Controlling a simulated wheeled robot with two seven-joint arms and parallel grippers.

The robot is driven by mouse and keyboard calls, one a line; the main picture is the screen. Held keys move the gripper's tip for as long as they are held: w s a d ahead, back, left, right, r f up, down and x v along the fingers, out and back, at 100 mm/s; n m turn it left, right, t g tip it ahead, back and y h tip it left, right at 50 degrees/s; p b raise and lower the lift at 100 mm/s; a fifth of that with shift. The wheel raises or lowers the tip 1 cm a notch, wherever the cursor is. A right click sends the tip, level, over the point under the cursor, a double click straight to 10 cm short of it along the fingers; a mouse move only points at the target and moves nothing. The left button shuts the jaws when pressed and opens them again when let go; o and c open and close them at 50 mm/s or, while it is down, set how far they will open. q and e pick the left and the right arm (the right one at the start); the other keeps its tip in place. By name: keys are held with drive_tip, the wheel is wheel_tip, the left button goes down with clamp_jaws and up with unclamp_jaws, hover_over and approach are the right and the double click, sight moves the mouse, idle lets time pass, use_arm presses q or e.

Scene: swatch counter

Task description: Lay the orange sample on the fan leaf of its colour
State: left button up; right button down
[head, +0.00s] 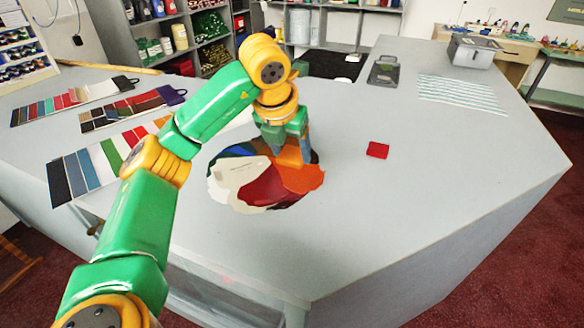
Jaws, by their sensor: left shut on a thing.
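My left gripper (290,146) points down over the colour fan and is shut on the orange sample (287,158), a small block partly hidden by its fingers. The fan lies on the grey counter, with cream (238,172), dark red (266,187), orange (306,179), blue and green leaves showing. The orange leaf is on the fan's right side, just below the sample in the picture. I cannot tell whether the sample touches the fan. My arm hides part of the fan's back. My right gripper is not in view.
A red sample (377,150) lies on the counter right of the fan. Colour strip cards (85,170) lie at the left. A dark clipboard-like item (384,70), a grey box (474,52) and a striped sheet (462,93) are at the back right. The front right counter is clear.

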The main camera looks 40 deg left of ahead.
sight(291, 150)
use_arm(q)
drive_tip(key=w+f, duration=0.1)
drive_tip(key=w+a+f, duration=0.1)
drive_tip(key=shift+w+a+f+p, duration=0.15)
drive_tip(key=shift+w+f+p, duration=0.1)
drive_tip(key=shift+f+p, duration=0.05)
drive_tip(key=x, duration=0.3)
drive_tip(key=shift+s+f, duration=0.15)
drive_tip(key=shift+s, duration=0.15)
drive_tip(key=shift+f, duration=0.45)
drive_tip(key=shift+f, duration=0.2)
drive_tip(key=o, duration=1.3)
drive_tip(key=shift+r, duration=0.1)
